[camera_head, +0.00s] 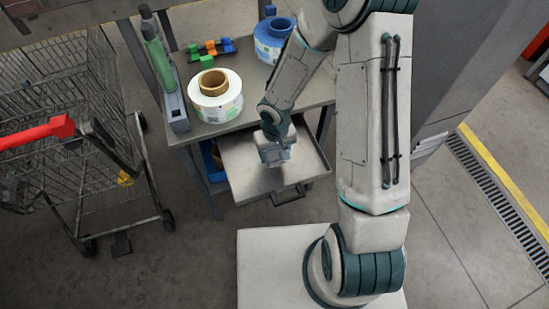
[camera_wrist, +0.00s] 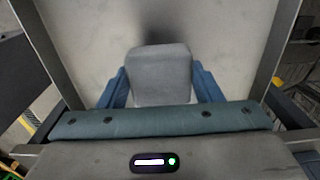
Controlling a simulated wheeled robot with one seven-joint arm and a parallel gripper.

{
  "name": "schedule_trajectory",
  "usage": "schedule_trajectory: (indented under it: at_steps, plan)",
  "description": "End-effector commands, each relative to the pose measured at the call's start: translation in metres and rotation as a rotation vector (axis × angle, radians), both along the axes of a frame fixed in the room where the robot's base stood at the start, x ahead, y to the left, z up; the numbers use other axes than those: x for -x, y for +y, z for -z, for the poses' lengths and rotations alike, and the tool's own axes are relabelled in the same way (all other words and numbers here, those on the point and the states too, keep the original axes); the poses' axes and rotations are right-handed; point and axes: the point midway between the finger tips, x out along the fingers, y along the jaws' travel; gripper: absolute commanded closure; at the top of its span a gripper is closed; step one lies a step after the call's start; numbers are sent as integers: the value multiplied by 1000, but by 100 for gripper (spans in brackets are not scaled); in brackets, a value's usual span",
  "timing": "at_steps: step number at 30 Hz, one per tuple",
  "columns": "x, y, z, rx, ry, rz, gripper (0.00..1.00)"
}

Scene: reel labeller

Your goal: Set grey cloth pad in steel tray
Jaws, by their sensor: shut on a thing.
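The grey cloth pad (camera_wrist: 160,72) is between the blue fingers of my gripper (camera_wrist: 160,88) in the wrist view. My gripper is shut on it. In the head view my gripper (camera_head: 275,155) is over the steel tray (camera_head: 243,182), inside its rim. The tray also fills most of the wrist view (camera_wrist: 88,30), its walls running down both sides. A dark shadow falls on the tray floor just beyond the pad. I cannot tell whether the pad touches the floor. In the head view the pad is small and hard to separate from the gripper.
The tray juts out beneath a grey bench top (camera_head: 255,95). On the bench stand a white label reel (camera_head: 222,108), a blue reel (camera_head: 268,45) and several coloured blocks (camera_head: 208,50). A wire cart (camera_head: 75,130) with a red handle stands at left.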

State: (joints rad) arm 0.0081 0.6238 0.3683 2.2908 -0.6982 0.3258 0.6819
Motion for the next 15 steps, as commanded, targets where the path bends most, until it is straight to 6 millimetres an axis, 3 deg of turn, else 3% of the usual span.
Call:
schedule_trajectory:
  at_steps: [9,15]
  plan:
    - [-1,3,34,2,3,-2,60]
    - [-2,2,42,0,0,0,60]
